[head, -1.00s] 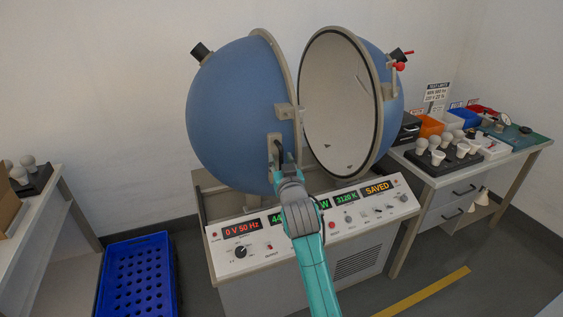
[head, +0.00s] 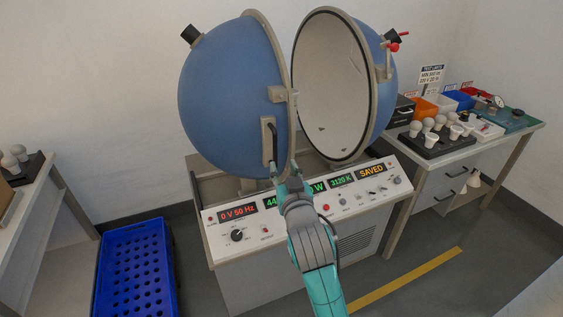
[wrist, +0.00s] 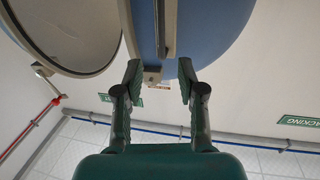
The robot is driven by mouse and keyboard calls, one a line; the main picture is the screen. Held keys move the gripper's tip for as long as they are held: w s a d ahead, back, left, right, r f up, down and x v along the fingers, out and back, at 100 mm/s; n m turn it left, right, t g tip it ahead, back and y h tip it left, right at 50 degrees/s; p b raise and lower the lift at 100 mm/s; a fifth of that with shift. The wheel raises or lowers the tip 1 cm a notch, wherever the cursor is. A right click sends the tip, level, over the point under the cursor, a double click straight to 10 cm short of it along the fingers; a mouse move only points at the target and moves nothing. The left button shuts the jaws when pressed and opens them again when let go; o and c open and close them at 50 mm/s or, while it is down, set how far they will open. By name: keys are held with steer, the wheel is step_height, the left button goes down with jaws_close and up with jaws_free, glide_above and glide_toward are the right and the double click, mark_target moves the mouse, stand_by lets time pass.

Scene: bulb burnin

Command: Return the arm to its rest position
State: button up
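My gripper (wrist: 160,82) is open in the wrist view, its two fingers apart with nothing between them. The sphere's handle (wrist: 166,28) shows just beyond the fingertips. In the head view my gripper (head: 284,176) is at the lower end of the handle (head: 269,143) on the blue left half of the sphere (head: 228,105). Whether it touches the handle I cannot tell. The sphere stands open, with the pale inside of its right half (head: 331,85) showing. My teal arm reaches up from the bottom of the head view.
The console (head: 228,238) below the sphere reads 0 V 50 Hz, 3120 K and SAVED. A blue crate (head: 137,232) stands on the floor at left. A bench (head: 420,166) with several bulbs and bins is at right. A side table (head: 50,205) is at far left.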

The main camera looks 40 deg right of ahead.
steer(key=shift+s, duration=0.15)
steer(key=shift+a, duration=0.1)
stand_by(0.4)
steer(key=s+a+f+n+y, duration=0.4)
steer(key=s+a+f+y, duration=0.2)
steer(key=s+a+f, duration=0.85)
steer(key=s+a+f+n+y, duration=0.1)
steer(key=s+a+f, duration=0.1)
steer(key=s, duration=1)
steer(key=s+a+f+n+y, duration=0.1)
steer(key=s+a+f+y, duration=0.1)
steer(key=s, duration=1)
steer(key=shift+s+a+f+g, duration=0.2)
steer(key=shift+a+f+g, duration=0.25)
steer(key=shift+a, duration=0.4)
